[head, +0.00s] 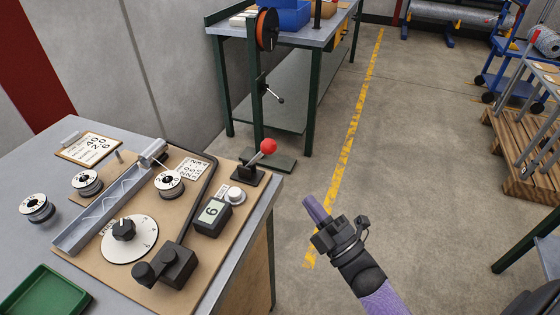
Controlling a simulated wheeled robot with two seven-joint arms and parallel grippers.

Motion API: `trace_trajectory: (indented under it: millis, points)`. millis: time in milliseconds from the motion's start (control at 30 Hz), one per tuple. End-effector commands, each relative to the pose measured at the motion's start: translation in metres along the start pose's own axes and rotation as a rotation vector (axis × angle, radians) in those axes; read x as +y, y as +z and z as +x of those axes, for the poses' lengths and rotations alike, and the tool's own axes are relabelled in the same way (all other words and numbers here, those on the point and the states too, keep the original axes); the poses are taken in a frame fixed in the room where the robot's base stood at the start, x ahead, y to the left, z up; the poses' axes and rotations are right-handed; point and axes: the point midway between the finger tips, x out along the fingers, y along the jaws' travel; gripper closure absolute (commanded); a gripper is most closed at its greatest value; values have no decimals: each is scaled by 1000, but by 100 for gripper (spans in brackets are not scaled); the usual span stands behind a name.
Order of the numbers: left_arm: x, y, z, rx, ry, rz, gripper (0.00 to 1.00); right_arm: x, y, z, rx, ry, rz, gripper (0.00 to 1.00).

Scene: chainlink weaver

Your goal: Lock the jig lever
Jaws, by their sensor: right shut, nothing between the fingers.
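The jig lever with a red ball knob (268,146) stands at the far right corner of the wooden jig board (92,268) on the grey table. Its short metal arm rises from a black base block (247,172) and tilts up to the right. My right gripper (311,204) is shut and empty, over the floor to the right of the table. It is apart from the lever, to its right and nearer to me. My left gripper is not in view.
The board carries a metal channel (110,208), a dial (129,240), a bent black bar (200,200) and a counter box (212,214). White-topped spools (37,208) and a green tray (45,296) share the table. A second bench (310,40) stands behind. Floor is open to the right.

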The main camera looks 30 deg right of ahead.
Motion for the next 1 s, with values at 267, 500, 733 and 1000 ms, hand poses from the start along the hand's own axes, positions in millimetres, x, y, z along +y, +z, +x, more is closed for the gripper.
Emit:
trace_trajectory:
  millis: [267,500,733,1000]
  points:
    - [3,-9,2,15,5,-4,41,0,0,62,2,3,1,100]
    - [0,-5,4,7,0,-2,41,0,0,100,0,0,0,100]
    - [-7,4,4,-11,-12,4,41,-1,0,108,-1,-2,1,100]
    - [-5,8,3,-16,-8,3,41,0,0,108,0,-3,0,100]
